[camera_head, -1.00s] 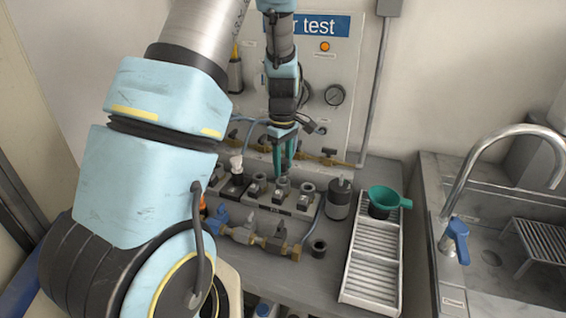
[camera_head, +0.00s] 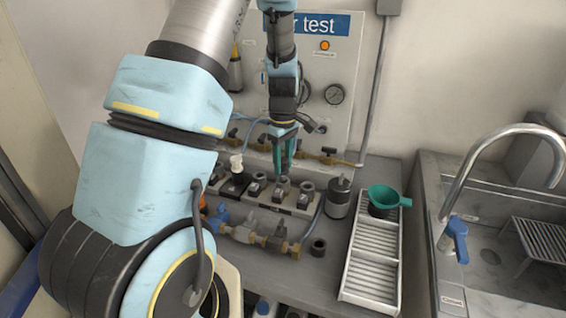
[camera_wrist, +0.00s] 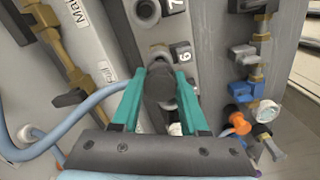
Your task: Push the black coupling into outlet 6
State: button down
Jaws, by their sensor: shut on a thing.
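My gripper (camera_head: 283,168) reaches down over the grey outlet block (camera_head: 262,204) in the head view. In the wrist view its teal fingers (camera_wrist: 160,84) are shut on the black coupling (camera_wrist: 160,86). The coupling is in line with the outlet beside the label 6 (camera_wrist: 183,53); its ring (camera_wrist: 159,52) shows just beyond the coupling. The coupling hides the outlet's mouth, so I cannot tell how deep it sits or whether it touches. Outlet 7 (camera_wrist: 147,12) is open and empty beyond it.
A blue hose (camera_wrist: 75,108) curves in from the left in the wrist view. Brass valves (camera_head: 330,156) line the panel behind. A dark canister (camera_head: 339,198), a green funnel (camera_head: 385,197) and a white rack (camera_head: 372,268) stand to the right. Blue and brass fittings (camera_head: 258,237) lie in front.

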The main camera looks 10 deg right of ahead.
jog(key=shift+f, duration=0.1)
jog(key=shift+f+b, duration=0.8)
jog(key=shift+f, duration=0.45)
jog(key=shift+c, duration=1.8)
grip_release()
jog(key=shift+r, duration=0.15)
notch_tip(320, 180, up, 10)
jog(key=shift+r+b, duration=0.25)
jog(key=shift+b, duration=0.75)
